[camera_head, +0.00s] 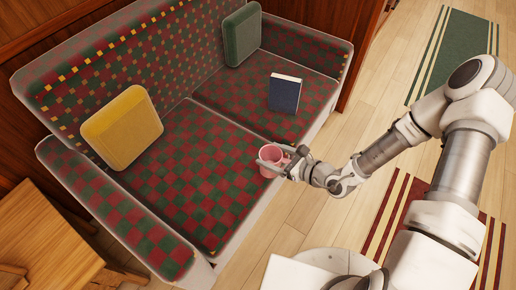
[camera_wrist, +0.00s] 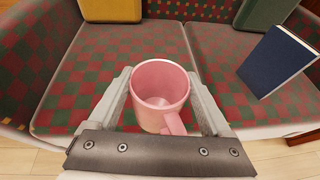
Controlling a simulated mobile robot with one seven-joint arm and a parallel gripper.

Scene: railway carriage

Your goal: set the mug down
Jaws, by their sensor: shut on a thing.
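A pink mug (camera_head: 270,157) is held in my gripper (camera_head: 277,163) at the front edge of the checkered sofa (camera_head: 190,180). In the wrist view the mug (camera_wrist: 158,88) is upright between the two fingers of my gripper (camera_wrist: 160,92), with its open top and empty inside showing. Its handle points toward the gripper's palm. The sofa seat (camera_wrist: 100,75) lies beyond and below the mug. Whether the mug's base touches the seat is hidden.
A yellow cushion (camera_head: 122,127) and a green cushion (camera_head: 242,34) lean on the sofa back. A wooden table (camera_head: 40,235) is at lower left. The left and middle seat area is clear.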

